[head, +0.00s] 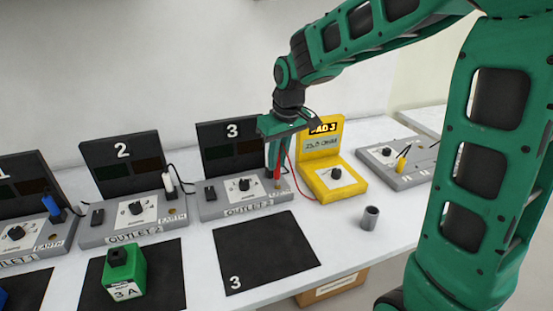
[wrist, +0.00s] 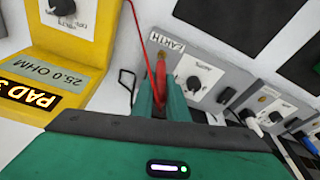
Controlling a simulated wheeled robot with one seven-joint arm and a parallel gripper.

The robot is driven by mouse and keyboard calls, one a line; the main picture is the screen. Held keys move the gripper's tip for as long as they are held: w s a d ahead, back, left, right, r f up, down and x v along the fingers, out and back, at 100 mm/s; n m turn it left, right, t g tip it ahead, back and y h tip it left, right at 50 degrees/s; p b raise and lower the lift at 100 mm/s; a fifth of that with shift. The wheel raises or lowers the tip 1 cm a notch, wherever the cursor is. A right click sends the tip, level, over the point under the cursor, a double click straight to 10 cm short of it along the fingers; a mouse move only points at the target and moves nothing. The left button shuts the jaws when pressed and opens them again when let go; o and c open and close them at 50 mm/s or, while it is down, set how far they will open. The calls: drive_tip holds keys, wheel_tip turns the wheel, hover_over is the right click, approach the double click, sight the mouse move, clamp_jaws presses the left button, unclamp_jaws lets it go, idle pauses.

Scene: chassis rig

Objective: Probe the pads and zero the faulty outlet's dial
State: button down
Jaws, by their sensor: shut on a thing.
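My gripper (head: 277,172) is shut on a red probe (wrist: 160,78), with its tip down at the EARTH end of outlet 3 (head: 222,208). The tip seems to be at the pad there, but contact is hard to tell. A red lead runs from the probe to the yellow meter (head: 340,185), which reads PAD 3 and 25.0 OHM. Outlet 3's black dial (head: 244,185) also shows in the wrist view (wrist: 193,84). Outlet 2 (head: 95,236) has a dial (head: 136,208) and a white plug (head: 169,182). Outlet 1 (head: 55,238) has a dial (head: 16,233) and a blue plug (head: 51,204).
A green block (head: 125,275) marked 3 A stands on the mat before outlet 2. Mat 3 (head: 265,250) is empty. A grey cup (head: 370,218) stands right of it.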

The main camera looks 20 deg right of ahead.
drive_tip(key=shift+w+v, duration=0.25)
drive_tip(key=shift+v, duration=0.85)
drive_tip(key=shift+w+v, duration=0.25)
drive_tip(key=shift+v, duration=0.9)
drive_tip(key=shift+w+v, duration=0.25)
drive_tip(key=shift+v, duration=0.85)
drive_tip(key=shift+a+r, duration=0.15)
drive_tip(key=shift+r, duration=0.05)
